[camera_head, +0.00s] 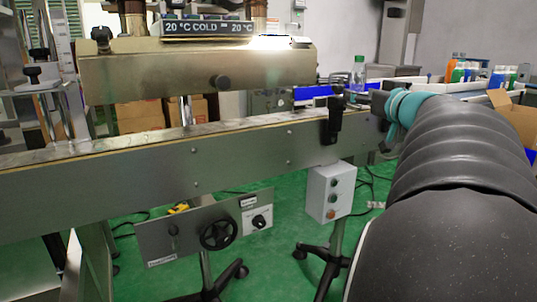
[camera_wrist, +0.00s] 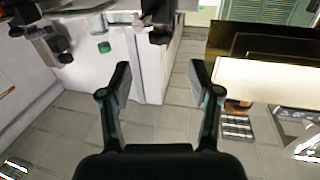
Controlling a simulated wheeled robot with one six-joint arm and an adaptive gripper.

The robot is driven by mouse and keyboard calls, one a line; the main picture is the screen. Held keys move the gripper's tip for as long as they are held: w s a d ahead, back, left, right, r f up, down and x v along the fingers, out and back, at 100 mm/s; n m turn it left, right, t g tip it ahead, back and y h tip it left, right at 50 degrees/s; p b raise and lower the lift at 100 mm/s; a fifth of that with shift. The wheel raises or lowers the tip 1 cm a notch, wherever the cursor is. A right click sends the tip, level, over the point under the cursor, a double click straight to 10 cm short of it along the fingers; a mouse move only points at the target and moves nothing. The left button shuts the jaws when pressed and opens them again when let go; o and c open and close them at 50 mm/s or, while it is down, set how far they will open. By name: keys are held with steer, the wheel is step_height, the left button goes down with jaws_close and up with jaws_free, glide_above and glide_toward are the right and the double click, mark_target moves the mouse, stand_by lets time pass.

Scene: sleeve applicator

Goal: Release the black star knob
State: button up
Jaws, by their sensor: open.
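Several black knobs show in the head view, and I cannot tell which one the task means. A lobed black knob (camera_head: 101,36) sits on top of the metal housing at the upper left.
A long metal conveyor side (camera_head: 240,150) crosses the head view. Below it are a panel with a black handwheel (camera_head: 219,234) and a grey button box (camera_head: 331,192). Bottles (camera_head: 458,72) stand at the back right. The wrist view shows a white cabinet (camera_wrist: 150,70) and tiled floor.

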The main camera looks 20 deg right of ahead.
steer(key=s+a+f+n+g+y+p, duration=0.1)
steer(key=a+f+n+g+p, duration=0.1)
steer(key=a, duration=1.1)
steer(key=s+a+f+n+g+y+p, duration=0.1)
steer(key=a+f, duration=0.5)
steer(key=a, duration=0.7)
steer(key=s+n+g, duration=0.1)
steer(key=n+g, duration=0.1)
steer(key=g, duration=0.1)
steer(key=shift+f+n+y+p, duration=0.3)
steer(key=shift+n+p, duration=0.1)
